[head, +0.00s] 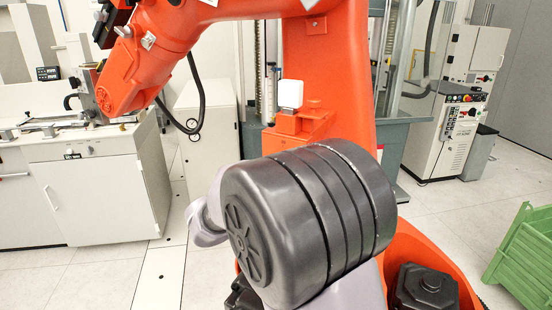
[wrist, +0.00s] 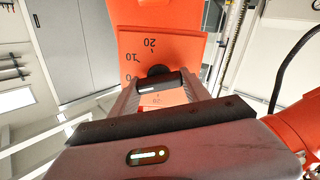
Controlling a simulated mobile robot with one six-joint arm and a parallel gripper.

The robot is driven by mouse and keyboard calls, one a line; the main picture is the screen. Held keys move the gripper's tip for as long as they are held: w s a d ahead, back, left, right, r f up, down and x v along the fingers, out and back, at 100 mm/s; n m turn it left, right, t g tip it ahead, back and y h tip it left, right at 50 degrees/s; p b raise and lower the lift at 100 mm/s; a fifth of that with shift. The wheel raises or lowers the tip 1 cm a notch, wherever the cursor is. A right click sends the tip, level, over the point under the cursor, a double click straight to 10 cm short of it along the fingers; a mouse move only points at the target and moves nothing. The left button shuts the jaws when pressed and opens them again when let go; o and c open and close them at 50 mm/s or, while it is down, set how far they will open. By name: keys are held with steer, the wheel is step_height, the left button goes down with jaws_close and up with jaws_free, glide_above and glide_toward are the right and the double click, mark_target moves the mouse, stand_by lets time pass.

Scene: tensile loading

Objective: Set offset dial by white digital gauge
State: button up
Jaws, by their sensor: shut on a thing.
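In the wrist view an orange panel carries a printed scale with 0, 10 and 20 (wrist: 150,43), the 20 appearing upside down. A black round offset dial (wrist: 158,70) sits below these marks, partly hidden by my gripper. My gripper (wrist: 158,84) has its two grey fingers on either side of the dial and is shut on it. The dial's exact setting cannot be read. In the head view a small white box (head: 290,94), possibly the white digital gauge, sits above an orange block; no reading is visible. My gripper is hidden there behind my dark arm joint.
A large orange robot arm (head: 345,70) stands close behind my arm. A white cabinet bench (head: 100,190) is at the left, and a control console (head: 455,130) at the right. A green crate (head: 525,255) lies at the lower right. Pale floor is clear at the lower left.

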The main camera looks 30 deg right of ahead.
steer(key=n+p, duration=0.3)
steer(key=p, duration=0.2)
steer(key=shift+r+n, duration=0.2)
steer(key=shift+n, duration=0.2)
steer(key=shift+f+n+p, duration=0.2)
steer(key=shift+n+p, duration=1.05)
steer(key=shift+n, duration=0.05)
steer(key=o, duration=1.4)
steer(key=p+v, duration=0.1)
steer(key=v, duration=1.6)
steer(key=shift+s+a, duration=0.15)
steer(key=shift+a, duration=0.05)
